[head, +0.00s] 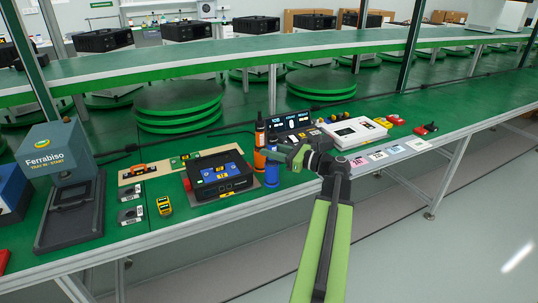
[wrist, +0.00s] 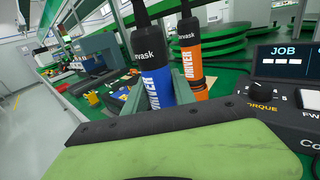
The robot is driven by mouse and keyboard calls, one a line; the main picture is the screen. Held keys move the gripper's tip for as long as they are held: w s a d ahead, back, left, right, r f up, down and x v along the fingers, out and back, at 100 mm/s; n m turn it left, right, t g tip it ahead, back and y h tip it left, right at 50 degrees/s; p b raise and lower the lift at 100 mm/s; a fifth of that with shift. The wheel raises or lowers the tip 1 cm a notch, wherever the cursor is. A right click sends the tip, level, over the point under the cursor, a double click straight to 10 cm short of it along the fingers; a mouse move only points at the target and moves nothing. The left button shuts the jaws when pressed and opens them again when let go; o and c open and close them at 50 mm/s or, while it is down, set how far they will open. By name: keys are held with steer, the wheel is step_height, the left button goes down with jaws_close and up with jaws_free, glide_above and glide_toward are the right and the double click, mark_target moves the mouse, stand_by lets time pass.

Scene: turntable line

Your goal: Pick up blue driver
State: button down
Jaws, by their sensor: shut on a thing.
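The blue driver (wrist: 156,76) stands close to upright in the wrist view, with a black top and white DRIVER lettering. My gripper (wrist: 158,92) is shut on its body, one finger on each side. In the head view the gripper (head: 280,153) reaches in from the right. The lower part of the blue driver (head: 271,175) shows below the fingers, by the table's front edge. The gripper hides its upper part there. I cannot tell whether its bottom touches the table.
An orange driver (wrist: 190,62) stands just behind the blue one, very close to it. A JOB display unit (head: 290,124) and a white device (head: 353,132) stand to the right. Label cards (head: 378,156) lie along the front edge.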

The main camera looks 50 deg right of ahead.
mark_target(272, 124)
step_height(272, 124, up, 10)
steer(key=p, duration=1)
steer(key=shift+r, duration=0.15)
steer(key=c, duration=1.6)
jaws_free()
jaws_close()
steer(key=shift+s, duration=0.1)
